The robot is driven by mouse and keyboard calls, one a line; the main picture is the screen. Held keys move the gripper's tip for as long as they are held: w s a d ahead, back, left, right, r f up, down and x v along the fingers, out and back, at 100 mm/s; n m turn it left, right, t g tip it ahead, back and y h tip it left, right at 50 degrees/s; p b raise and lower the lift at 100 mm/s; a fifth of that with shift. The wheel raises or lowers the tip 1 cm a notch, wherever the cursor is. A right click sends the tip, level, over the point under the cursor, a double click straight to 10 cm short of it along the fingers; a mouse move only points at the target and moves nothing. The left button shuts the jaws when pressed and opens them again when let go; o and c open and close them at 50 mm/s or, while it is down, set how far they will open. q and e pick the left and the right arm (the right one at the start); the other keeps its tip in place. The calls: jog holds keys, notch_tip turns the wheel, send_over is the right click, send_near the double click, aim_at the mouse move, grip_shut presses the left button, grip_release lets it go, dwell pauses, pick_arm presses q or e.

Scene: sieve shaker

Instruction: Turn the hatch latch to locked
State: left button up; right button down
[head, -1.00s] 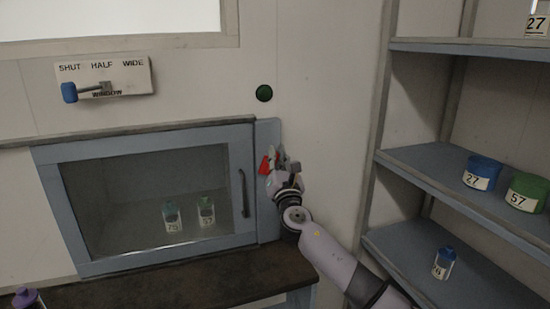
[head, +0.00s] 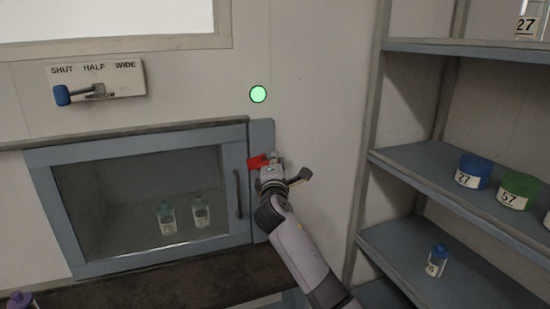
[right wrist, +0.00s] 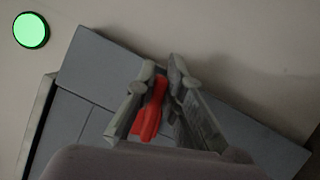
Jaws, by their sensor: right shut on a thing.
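The red hatch latch (head: 258,161) is on the blue-grey plate (head: 262,134) at the right side of the hatch. In the head view it lies close to level, its red end pointing left. My right gripper (head: 277,160) is at the latch, and its fingers hide part of it. In the right wrist view the red latch (right wrist: 150,112) lies between the two fingers (right wrist: 160,95), which are shut on it. The hatch door (head: 150,200) is closed, with its dark handle (head: 238,193) at its right edge. My left gripper is not in view.
A round lamp (head: 258,94) above the hatch glows light green; it also shows in the right wrist view (right wrist: 30,30). Two small bottles stand behind the hatch glass. The window lever (head: 62,95) is at upper left. Shelves (head: 420,165) with labelled jars stand at right.

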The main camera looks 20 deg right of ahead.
jog(key=shift+f+m+g+p, duration=0.2)
jog(key=shift+m+g+p, duration=0.3)
jog(key=shift+m, duration=1)
jog(key=shift+f, duration=0.1)
jog(key=c, duration=1.7)
grip_release()
jog(key=v, duration=1.2)
